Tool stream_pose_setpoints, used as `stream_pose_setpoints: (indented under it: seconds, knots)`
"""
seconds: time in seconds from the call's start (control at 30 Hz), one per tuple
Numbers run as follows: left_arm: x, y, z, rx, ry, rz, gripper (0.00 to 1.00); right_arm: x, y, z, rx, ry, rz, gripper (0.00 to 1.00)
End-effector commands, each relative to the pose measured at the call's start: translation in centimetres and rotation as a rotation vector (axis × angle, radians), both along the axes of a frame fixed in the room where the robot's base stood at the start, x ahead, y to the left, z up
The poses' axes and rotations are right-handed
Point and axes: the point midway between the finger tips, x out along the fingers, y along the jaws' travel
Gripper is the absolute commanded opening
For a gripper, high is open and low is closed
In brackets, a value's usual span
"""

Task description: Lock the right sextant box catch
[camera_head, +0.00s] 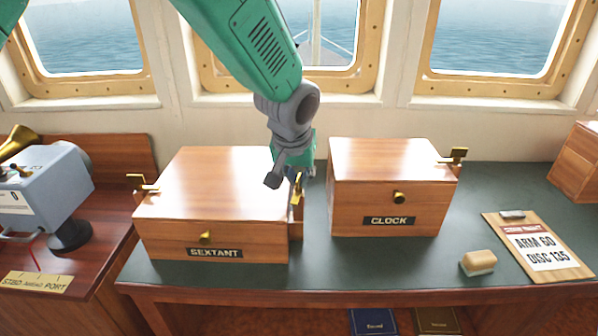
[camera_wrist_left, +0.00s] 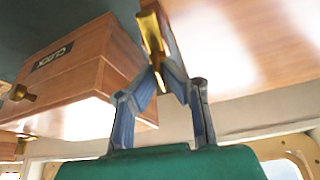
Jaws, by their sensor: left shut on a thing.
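The wooden sextant box (camera_head: 190,228) stands closed on the left of the dark green desk top. Its right brass catch (camera_head: 297,198) is on the right side wall, partly hidden by my gripper. My left gripper (camera_head: 296,179) reaches down from above to this catch. In the left wrist view the blue fingers (camera_wrist_left: 160,85) close together on the brass catch (camera_wrist_left: 152,35) beside the sextant box's side. I cannot tell whether this catch is locked. The left catch (camera_head: 138,184) stands out from the box's left side. My right gripper is not in view.
The clock box (camera_head: 350,195) stands just right of the sextant box, across a narrow gap; it also shows in the left wrist view (camera_wrist_left: 75,75). A clipboard (camera_head: 540,250) and stamp (camera_head: 478,262) lie at the right. Windows are behind. The desk's front middle is clear.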

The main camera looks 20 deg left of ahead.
Motion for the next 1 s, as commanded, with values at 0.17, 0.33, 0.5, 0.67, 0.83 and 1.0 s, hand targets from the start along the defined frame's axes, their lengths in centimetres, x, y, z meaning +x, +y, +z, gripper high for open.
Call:
stream_pose_setpoints:
  seconds: [0.17, 0.33, 0.5, 0.67, 0.83, 1.0]
  knots:
    - [0.0, 0.0, 0.4, -0.006, 0.001, -0.155, 0.00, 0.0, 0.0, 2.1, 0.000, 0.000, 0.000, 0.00]
    - [0.0, 0.1, 0.4, -0.006, 0.002, -0.317, 0.00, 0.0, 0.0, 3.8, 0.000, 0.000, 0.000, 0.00]
    - [0.0, 0.1, 0.4, -0.008, 0.001, -0.478, 0.00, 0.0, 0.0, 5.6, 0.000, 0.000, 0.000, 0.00]
    - [0.1, 0.1, 0.4, -0.008, -0.001, -0.631, 0.00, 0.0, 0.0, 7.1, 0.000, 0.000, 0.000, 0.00]
    - [0.2, 0.2, 0.4, -0.007, -0.002, -0.791, 0.00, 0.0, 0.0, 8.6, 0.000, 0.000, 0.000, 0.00]
    - [0.2, 0.2, 0.3, -0.006, -0.004, -0.951, 0.00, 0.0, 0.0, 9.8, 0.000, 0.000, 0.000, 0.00]
